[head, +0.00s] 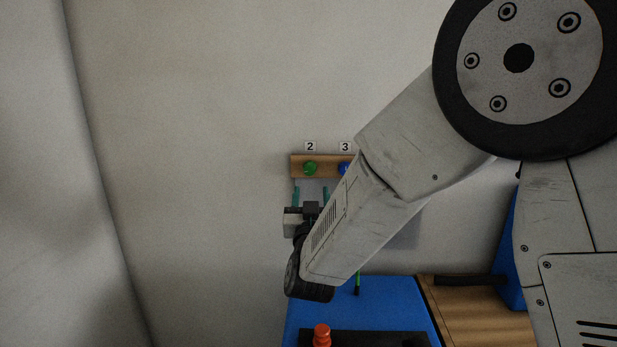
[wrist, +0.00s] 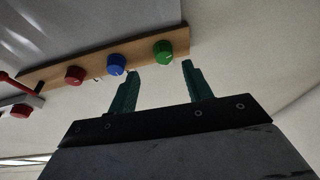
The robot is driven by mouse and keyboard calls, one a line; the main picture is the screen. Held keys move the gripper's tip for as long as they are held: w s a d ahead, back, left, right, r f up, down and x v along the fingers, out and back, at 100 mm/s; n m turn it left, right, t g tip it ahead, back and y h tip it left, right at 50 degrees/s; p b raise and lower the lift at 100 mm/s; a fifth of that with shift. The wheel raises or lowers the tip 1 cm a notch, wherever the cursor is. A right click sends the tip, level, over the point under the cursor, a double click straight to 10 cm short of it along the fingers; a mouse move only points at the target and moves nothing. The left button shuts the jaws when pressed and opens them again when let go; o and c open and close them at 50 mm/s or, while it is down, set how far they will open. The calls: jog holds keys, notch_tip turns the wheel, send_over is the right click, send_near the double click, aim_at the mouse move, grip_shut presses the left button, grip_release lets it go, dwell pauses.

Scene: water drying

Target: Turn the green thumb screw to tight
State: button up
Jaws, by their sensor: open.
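The green thumb screw (head: 310,168) is a round knob on a wooden strip (head: 298,160) on the wall, under the label 2 in the head view. It also shows in the wrist view (wrist: 164,52), at the strip's right end. My gripper (head: 311,190) is below the green screw in the head view, its two teal fingers apart and pointing up. In the wrist view my gripper (wrist: 160,66) is open and empty, with the green screw between the lines of its fingertips, seemingly apart from them. Any tightness mark on the screw is too small to tell.
A blue knob (wrist: 117,64) and a red knob (wrist: 74,75) sit on the same strip. My arm hides part of the strip in the head view. A blue surface (head: 390,300) with an orange-red object (head: 321,335) lies below. The wall at left is bare.

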aim_at(309, 172)
jog(key=shift+t+h, duration=0.4)
jog(key=shift+t, duration=0.1)
jog(key=x, duration=0.7)
jog(key=shift+a, duration=0.4)
